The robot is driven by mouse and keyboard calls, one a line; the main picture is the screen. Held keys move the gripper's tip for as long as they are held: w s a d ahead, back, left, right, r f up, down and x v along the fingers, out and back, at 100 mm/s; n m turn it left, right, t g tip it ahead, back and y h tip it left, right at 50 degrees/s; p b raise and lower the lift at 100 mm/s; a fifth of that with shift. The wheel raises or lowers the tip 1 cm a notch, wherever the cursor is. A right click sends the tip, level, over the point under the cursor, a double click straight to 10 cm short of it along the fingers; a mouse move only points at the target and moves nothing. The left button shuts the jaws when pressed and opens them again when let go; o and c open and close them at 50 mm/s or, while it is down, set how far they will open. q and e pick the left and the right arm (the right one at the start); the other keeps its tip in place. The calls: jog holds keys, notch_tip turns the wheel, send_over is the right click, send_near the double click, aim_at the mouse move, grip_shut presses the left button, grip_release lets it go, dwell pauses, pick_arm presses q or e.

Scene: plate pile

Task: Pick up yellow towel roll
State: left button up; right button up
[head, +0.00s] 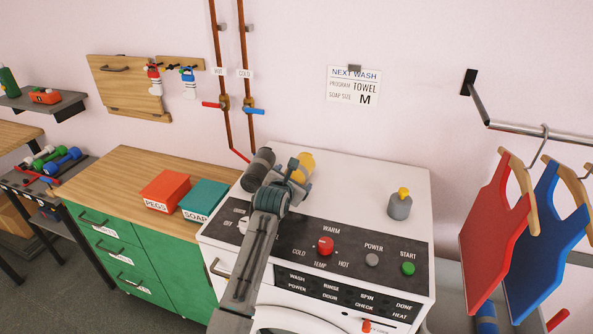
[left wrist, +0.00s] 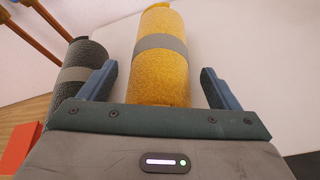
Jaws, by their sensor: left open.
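The yellow towel roll (head: 305,161) lies on top of the white washing machine, near its back left, partly hidden behind my left gripper (head: 295,173). In the left wrist view the yellow roll (left wrist: 162,62), with a grey band round its middle, lies between the two blue fingers of my left gripper (left wrist: 160,88). The fingers are open, with a gap on each side of the roll. A dark grey towel roll (head: 258,168) lies to the left of the yellow one; it also shows in the left wrist view (left wrist: 78,75), just outside the left finger. My right gripper is not in view.
The washing machine (head: 375,165) has a grey canister (head: 399,206) with a yellow top at its right. A red PEGS box (head: 165,190) and a teal SOAP box (head: 204,199) stand on the wooden counter (head: 130,170). Copper pipes (head: 246,90) run down the wall behind.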

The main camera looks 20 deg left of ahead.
pick_arm(q)
jog(key=shift+w+f, duration=0.25)
jog(key=shift+w, duration=0.15)
jog(key=shift+r, duration=0.1)
jog(key=c, duration=1.2)
jog(key=shift+o, duration=0.2)
